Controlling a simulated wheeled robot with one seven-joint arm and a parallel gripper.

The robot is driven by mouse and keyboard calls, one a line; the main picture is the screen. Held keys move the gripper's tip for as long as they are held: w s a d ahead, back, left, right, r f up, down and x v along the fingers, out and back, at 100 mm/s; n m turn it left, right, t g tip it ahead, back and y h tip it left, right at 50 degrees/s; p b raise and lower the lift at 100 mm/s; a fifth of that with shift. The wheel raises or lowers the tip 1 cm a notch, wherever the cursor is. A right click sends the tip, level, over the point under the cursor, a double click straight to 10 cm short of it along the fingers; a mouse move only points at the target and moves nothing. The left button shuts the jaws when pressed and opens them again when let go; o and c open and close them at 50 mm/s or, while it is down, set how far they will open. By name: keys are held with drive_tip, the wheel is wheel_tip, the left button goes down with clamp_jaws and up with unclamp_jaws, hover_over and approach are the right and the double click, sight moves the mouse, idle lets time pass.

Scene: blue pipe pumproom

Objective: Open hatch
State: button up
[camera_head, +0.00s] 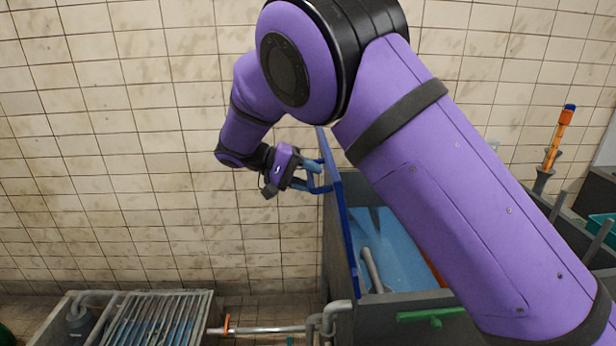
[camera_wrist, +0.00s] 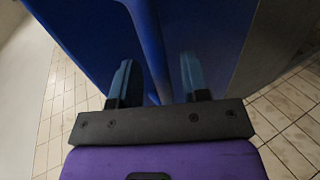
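The blue hatch (camera_head: 345,225) stands raised, seen nearly edge-on, along the left side of a grey tank (camera_head: 337,245). The tank's light blue inside shows to its right. My gripper (camera_head: 316,178) is at the upper left of the hatch, on its outer side. In the wrist view, the blue hatch (camera_wrist: 90,35) fills the upper part, and a blue handle bar (camera_wrist: 150,45) runs between the two fingers of my gripper (camera_wrist: 157,75). The fingers are apart, with gaps visible beside the bar. My arm hides the tank's right part.
A grated trough (camera_head: 150,318) stands at the lower left, with pipes (camera_head: 265,330) between it and the tank. A green valve handle (camera_head: 430,315) is on the tank's front. A tiled wall (camera_head: 120,150) stands behind. An orange tube (camera_head: 558,140) stands at the right.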

drive_tip(key=v, duration=1)
drive_tip(key=shift+a+r, duration=0.2)
drive_tip(key=shift+a, duration=0.15)
drive_tip(key=shift+d, duration=0.1)
